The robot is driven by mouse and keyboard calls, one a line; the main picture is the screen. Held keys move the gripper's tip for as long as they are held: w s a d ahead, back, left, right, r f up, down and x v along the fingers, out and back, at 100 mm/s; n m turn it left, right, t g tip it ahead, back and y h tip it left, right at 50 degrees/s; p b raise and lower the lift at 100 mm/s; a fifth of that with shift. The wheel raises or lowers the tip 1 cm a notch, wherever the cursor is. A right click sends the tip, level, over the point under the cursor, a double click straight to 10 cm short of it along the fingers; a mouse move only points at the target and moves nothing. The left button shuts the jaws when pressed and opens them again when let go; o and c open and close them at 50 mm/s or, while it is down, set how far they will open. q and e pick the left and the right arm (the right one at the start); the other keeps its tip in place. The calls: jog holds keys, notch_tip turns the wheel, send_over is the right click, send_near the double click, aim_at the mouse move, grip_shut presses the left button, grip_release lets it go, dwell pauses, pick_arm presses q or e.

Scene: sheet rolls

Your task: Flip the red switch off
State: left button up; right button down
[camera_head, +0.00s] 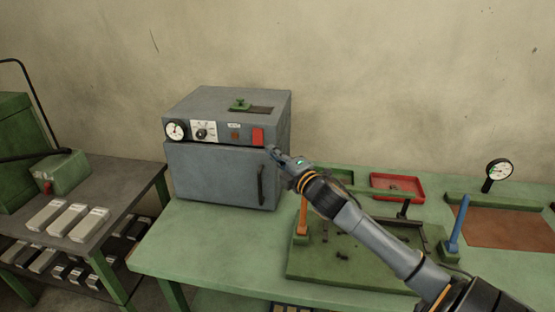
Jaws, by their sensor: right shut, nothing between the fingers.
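The red switch (258,136) is a small upright red block at the right end of the front panel of a grey oven-like box (215,175). My right gripper (270,150) comes in from the lower right and is shut, with nothing between its fingers. Its tip is just below and right of the red switch, near the box's front right edge. I cannot tell whether it touches the switch or the box. Which way the switch is set is too small to tell. My left gripper is not in view.
The box stands on a green table (165,245), its door handle (261,185) below the switch. Right are a red tray (397,187), an orange post (302,216), a blue post (458,225) and a dial gauge (498,171). A shelf with pale blocks (67,219) stands left.

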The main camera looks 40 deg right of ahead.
jog(key=shift+s, duration=0.75)
jog(key=shift+f, duration=0.1)
